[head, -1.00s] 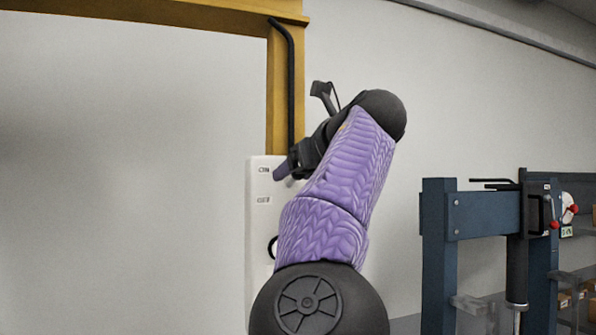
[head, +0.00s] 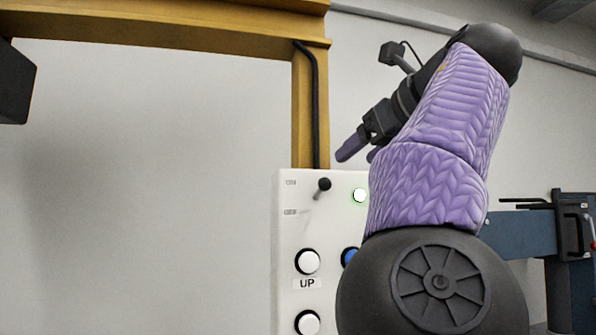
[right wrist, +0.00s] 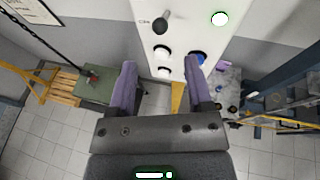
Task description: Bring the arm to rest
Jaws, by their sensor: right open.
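My right arm (head: 440,140), in a purple sleeve, rises at the right of the head view, bent at a dark joint near the top. Its gripper (head: 362,152) points down and left in front of the white control panel's upper edge. In the right wrist view the gripper (right wrist: 158,78) shows two purple fingers spread apart with nothing between them. The white control panel (head: 290,235) has a dark toggle lever (head: 324,185), a lit green lamp (head: 359,195), white buttons, one marked UP, and a partly hidden blue button (head: 348,256). My left gripper is not in view.
A yellow frame post (head: 305,110) with a black cable stands behind the panel, under a yellow beam (head: 170,20). A blue press frame (head: 525,233) stands at right. In the right wrist view, a green box (right wrist: 97,87) hangs or stands left, near a wooden pallet (right wrist: 65,88).

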